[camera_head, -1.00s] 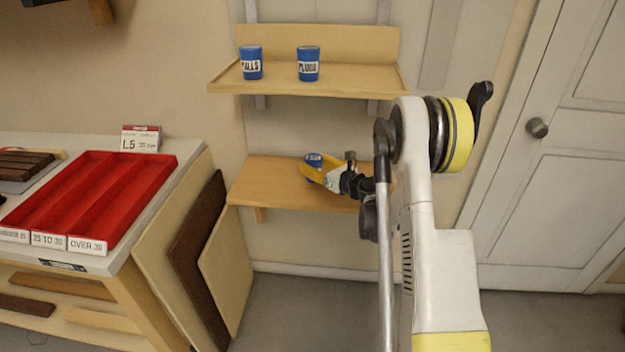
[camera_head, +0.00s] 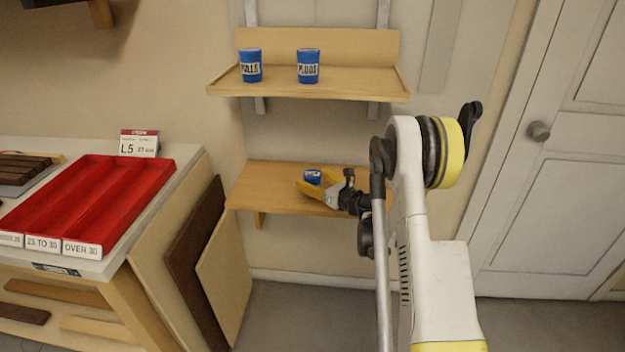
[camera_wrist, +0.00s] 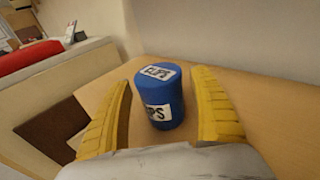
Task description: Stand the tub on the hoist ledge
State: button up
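The blue tub (camera_wrist: 162,112) with white labels stands upright on the lower wooden ledge in the wrist view. In the head view its top part (camera_head: 312,175) shows above my yellow fingers, which hide the rest. My gripper (camera_wrist: 165,115) is open, with one yellow finger on each side of the tub. A gap shows between the tub and each finger. In the head view my gripper (camera_head: 318,189) is low over the ledge (camera_head: 260,185), which is fixed to the wall below another shelf.
The upper shelf (camera_head: 280,86) holds two blue labelled tubs, one at left (camera_head: 250,66) and one at right (camera_head: 308,68). A bench with a red tray (camera_head: 90,200) is at left, with boards (camera_head: 222,265) leaning on its side. A door (camera_head: 550,180) is at right.

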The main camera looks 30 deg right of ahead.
jog(key=shift+r, duration=0.1)
jog(key=shift+s+d+r, duration=0.1)
jog(key=shift+s+r, duration=0.1)
jog(key=shift+s, duration=0.1)
jog(key=v, duration=1)
jog(key=shift+s+f, duration=0.2)
jog(key=shift+s, duration=0.25)
jog(key=shift+s+r, duration=0.15)
jog(key=shift+r, duration=0.05)
jog(key=s+a+r+n+g, duration=0.3)
jog(key=a+r+n, duration=0.2)
jog(key=a+n, duration=0.35)
jog(key=s+a+r+n+g, duration=0.3)
jog(key=a+r+n, duration=0.1)
jog(key=a+n, duration=0.5)
jog(key=s+a+n+g+h, duration=0.1)
jog(key=s+a+n, duration=0.2)
jog(key=s+n, duration=0.5)
jog(key=s+a+r+n+g+h, duration=0.1)
jog(key=s+a+n+h, duration=0.1)
jog(key=s+n, duration=0.6)
jog(key=s+a, duration=0.1)
jog(key=s, duration=0.4)
jog(key=shift+s+r+g, duration=0.3)
jog(key=shift+g, duration=0.1)
